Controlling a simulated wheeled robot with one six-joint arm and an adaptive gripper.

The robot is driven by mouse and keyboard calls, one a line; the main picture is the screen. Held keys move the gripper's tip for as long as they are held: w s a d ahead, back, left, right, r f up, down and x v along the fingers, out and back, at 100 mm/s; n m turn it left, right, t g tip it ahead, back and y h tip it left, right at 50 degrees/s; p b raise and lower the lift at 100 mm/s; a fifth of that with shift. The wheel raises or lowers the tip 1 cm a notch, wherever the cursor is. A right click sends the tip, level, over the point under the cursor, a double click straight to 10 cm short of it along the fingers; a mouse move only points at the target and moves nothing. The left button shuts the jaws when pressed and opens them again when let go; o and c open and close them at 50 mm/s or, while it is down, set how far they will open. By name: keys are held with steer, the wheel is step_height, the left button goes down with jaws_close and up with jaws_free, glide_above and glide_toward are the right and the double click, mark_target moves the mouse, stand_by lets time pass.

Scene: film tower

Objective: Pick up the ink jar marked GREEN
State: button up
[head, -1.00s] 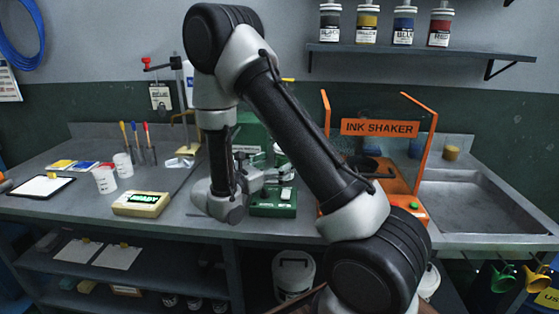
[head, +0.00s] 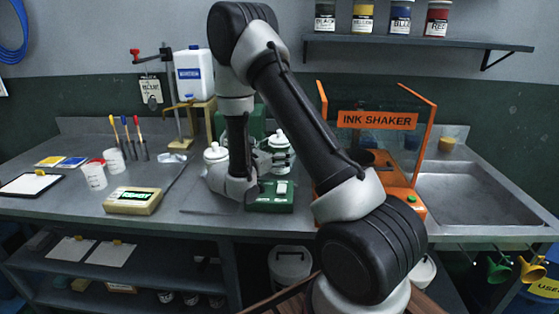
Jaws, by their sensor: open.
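No jar with a readable GREEN label shows. A white-lidded jar (head: 280,152) stands at the back of a small green device (head: 270,196) on the bench; its marking is too small to read. Another white-lidded jar (head: 215,154) stands left of my arm, partly hidden by it. My gripper (head: 264,160) is open and low over the bench, beside the jar at the green device. My wrist hides part of the gripper, and I cannot tell whether the fingers touch that jar.
The shelf (head: 420,42) holds jars marked black, yellow, blue and red. The orange ink shaker (head: 378,121) stands right of my arm, with a sink (head: 470,195) beyond. A scale (head: 133,200), white cups (head: 94,175) and a blue-labelled bottle (head: 194,75) stand to the left.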

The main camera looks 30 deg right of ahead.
steer(key=shift+c, duration=0.2)
steer(key=c, duration=1.4)
steer(key=shift+o, duration=0.2)
steer(key=shift+r, duration=0.1)
